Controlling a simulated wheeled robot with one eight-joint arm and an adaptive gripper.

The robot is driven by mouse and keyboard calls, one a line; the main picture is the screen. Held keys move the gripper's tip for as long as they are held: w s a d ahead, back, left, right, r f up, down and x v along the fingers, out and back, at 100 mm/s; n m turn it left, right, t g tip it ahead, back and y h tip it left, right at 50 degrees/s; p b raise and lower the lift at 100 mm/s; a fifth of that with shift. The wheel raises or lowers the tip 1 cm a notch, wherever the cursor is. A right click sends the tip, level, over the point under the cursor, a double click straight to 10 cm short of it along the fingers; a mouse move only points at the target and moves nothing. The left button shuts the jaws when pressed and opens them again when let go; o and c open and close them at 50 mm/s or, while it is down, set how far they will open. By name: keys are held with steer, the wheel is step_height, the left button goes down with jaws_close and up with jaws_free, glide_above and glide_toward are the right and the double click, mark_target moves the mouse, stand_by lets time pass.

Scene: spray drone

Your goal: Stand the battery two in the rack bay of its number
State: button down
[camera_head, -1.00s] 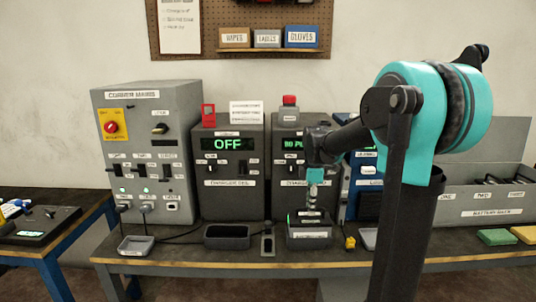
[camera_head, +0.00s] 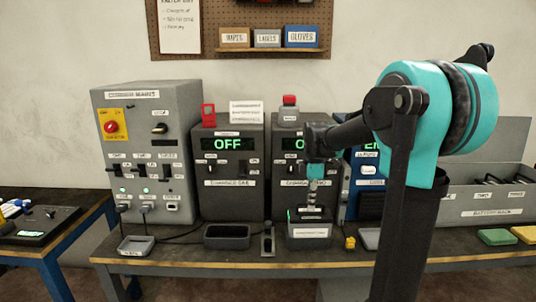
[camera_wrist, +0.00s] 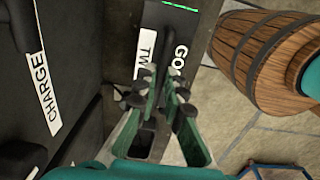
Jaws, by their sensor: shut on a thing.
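Battery two (camera_head: 312,213) sits at the charger cradle (camera_head: 309,232) on the bench, in front of the second charger. In the wrist view it is a dark block (camera_wrist: 165,18) with a green light strip and labels reading "TW" and "GO", partly covered by the fingers. My gripper (camera_head: 313,203) points down and is shut on its top; the fingertips (camera_wrist: 163,88) meet there in the wrist view. I cannot tell whether the battery is fully seated. The grey battery rack (camera_head: 485,213) stands at the right with numbered bay labels; my arm hides its left part.
The first charger (camera_head: 230,165) reads OFF; the second charger's display (camera_head: 294,144) is partly hidden by my arm. The mains box (camera_head: 147,150) stands left. A barrel (camera_wrist: 265,50) shows in the wrist view.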

step_height(320, 180, up, 18)
steer(key=shift+r, duration=0.25)
stand_by(2.4)
stand_by(0.3)
